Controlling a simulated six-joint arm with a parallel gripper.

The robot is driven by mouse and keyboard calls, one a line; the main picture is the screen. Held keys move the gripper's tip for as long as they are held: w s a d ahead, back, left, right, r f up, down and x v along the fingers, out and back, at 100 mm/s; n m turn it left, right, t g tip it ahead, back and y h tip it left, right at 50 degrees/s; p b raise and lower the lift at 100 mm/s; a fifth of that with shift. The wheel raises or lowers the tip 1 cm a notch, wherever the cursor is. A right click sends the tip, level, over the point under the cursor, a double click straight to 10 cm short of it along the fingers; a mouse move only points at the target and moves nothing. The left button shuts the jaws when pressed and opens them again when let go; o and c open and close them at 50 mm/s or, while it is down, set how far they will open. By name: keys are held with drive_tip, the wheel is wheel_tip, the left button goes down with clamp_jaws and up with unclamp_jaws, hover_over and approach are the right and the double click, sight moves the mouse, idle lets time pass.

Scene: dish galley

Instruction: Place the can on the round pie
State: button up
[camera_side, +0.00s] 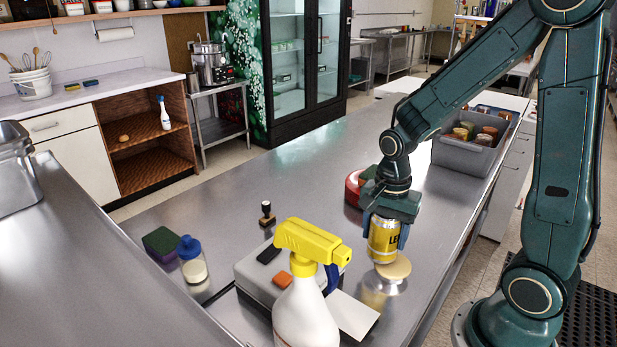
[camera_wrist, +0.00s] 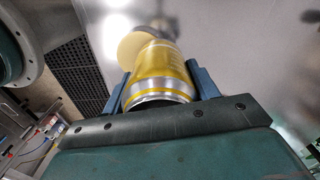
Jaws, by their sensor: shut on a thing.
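My gripper (camera_side: 386,228) is shut on a yellow can (camera_side: 383,240) with silver rims, and points down over the counter. In the wrist view, the can (camera_wrist: 160,70) sits between the two blue fingers of my gripper (camera_wrist: 160,82). The round pie (camera_side: 395,268) is a flat tan disc on the metal counter, right below the can and a little to its right. It also shows in the wrist view (camera_wrist: 130,44), partly hidden behind the can. The can's lower end overlaps the pie in the side view; I cannot tell whether they touch.
A yellow-topped spray bottle (camera_side: 306,305) stands in front, beside a grey box (camera_side: 258,281). A red object (camera_side: 353,189) lies just behind my gripper. A grey bin of jars (camera_side: 468,157) is at the back right. A stamp (camera_side: 266,213) stands left. The counter's middle is clear.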

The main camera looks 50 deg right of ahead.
drive_tip(key=shift+f, duration=0.1)
drive_tip(key=o, duration=1.2)
drive_tip(key=shift+r, duration=6.15)
drive_tip(key=shift+s+a+r+n, duration=0.25)
drive_tip(key=shift+r+n, duration=0.05)
drive_tip(key=shift+n, duration=0.2)
drive_tip(key=s+a+r+n+t, duration=0.1)
drive_tip(key=s+n+t, duration=0.1)
drive_tip(key=n, duration=0.3)
drive_tip(key=s+a+r+n+t, duration=0.1)
drive_tip(key=s+a+r+n, duration=0.1)
drive_tip(key=n, duration=0.3)
drive_tip(key=s+a+r+n+t, duration=0.1)
drive_tip(key=s+a+n+t, duration=0.1)
drive_tip(key=s+n, duration=0.2)
drive_tip(key=shift+s+a+r+n+t, duration=0.2)
drive_tip(key=shift+s+n+t, duration=0.15)
drive_tip(key=shift+n, duration=0.25)
